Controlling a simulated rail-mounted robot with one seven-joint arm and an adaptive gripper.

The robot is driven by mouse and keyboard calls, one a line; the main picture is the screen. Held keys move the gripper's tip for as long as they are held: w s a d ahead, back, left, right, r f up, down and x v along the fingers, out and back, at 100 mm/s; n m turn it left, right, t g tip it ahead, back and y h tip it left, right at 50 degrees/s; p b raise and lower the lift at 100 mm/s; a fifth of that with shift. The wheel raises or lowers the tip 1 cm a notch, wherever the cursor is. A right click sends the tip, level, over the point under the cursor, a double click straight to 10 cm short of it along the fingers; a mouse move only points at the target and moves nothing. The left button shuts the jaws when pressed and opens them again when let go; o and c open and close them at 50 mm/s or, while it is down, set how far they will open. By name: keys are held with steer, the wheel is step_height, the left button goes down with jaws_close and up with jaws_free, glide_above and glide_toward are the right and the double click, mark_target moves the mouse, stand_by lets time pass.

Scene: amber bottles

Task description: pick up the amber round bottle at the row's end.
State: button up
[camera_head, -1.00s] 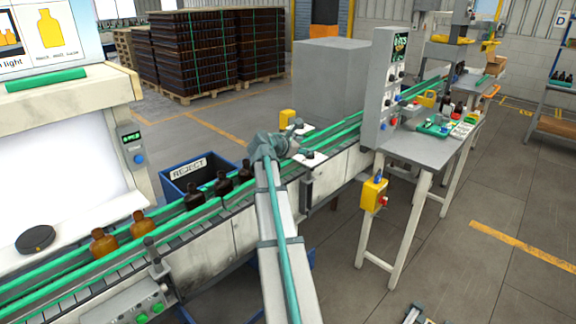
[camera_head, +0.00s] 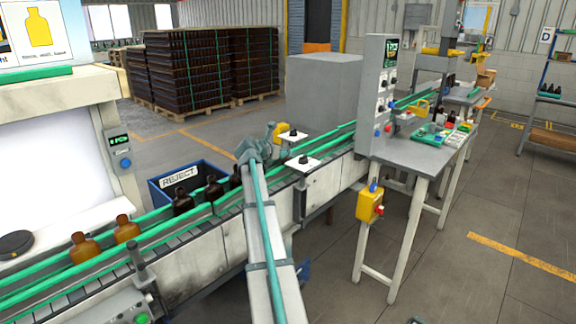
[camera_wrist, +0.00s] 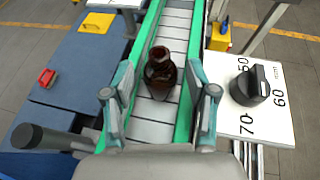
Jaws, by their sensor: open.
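In the wrist view a dark brown amber bottle (camera_wrist: 161,72) stands on the conveyor between green rails, seen from above with its neck toward me. My gripper (camera_wrist: 160,95) is open, with one finger on each side of the belt and the bottle centred between and just beyond the fingertips. No contact shows. In the head view my gripper (camera_head: 258,148) hangs over the conveyor. I cannot tell which one the wrist view shows.
Two lighter amber bottles (camera_head: 126,229) stand farther left on the conveyor (camera_head: 225,228). A blue reject bin (camera_head: 160,195) is behind it. A white dial plate with a black knob (camera_wrist: 258,85) sits close right of my gripper. A grey control panel (camera_head: 381,95) stands to the right.

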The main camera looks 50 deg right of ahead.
steer(key=shift+p+x, duration=0.85)
steer(key=shift+x, duration=2)
steer(key=shift+w, duration=0.1)
jaws_close()
